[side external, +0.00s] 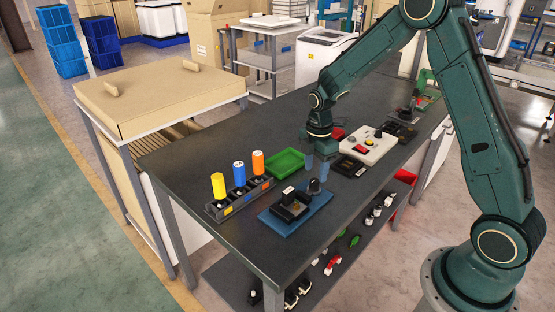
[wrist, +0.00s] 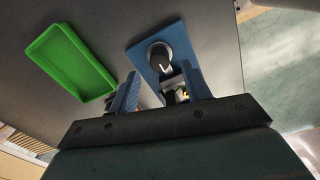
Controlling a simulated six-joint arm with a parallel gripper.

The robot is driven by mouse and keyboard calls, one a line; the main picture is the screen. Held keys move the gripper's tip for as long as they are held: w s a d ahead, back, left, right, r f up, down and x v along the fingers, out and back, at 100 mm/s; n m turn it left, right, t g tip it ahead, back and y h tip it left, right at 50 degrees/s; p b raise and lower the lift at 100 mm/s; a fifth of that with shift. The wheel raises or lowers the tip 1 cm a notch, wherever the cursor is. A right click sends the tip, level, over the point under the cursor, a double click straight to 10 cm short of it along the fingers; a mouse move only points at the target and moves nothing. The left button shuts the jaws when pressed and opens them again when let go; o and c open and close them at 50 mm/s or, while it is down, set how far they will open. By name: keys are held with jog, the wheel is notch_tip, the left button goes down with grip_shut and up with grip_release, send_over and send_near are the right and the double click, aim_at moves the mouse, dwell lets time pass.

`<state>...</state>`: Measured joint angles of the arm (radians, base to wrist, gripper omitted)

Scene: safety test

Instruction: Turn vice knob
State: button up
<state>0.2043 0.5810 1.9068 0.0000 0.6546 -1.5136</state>
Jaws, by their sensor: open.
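The vice (side external: 292,205) is a dark block on a blue base plate (side external: 275,221), near the middle of the dark table. Its round black knob (side external: 314,186) is at the plate's right end. In the wrist view the knob (wrist: 159,57) shows a white mark on its face. My gripper (side external: 317,165) has blue fingers and is above the knob, pointing down. In the wrist view my gripper (wrist: 160,72) is open, with the knob beyond the fingertips and nothing held. The right finger hides part of the vice there.
A green tray (side external: 285,162) lies behind the vice. A rack (side external: 240,200) with yellow, blue and orange cylinders stands to the left. A white panel (side external: 368,146) with buttons and dark devices lies to the right. The table's front edge is close to the blue plate.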

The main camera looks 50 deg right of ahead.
aim_at(315, 180)
jog(key=shift+f, duration=2.6)
jog(key=shift+c, duration=0.5)
jog(key=c, duration=0.9)
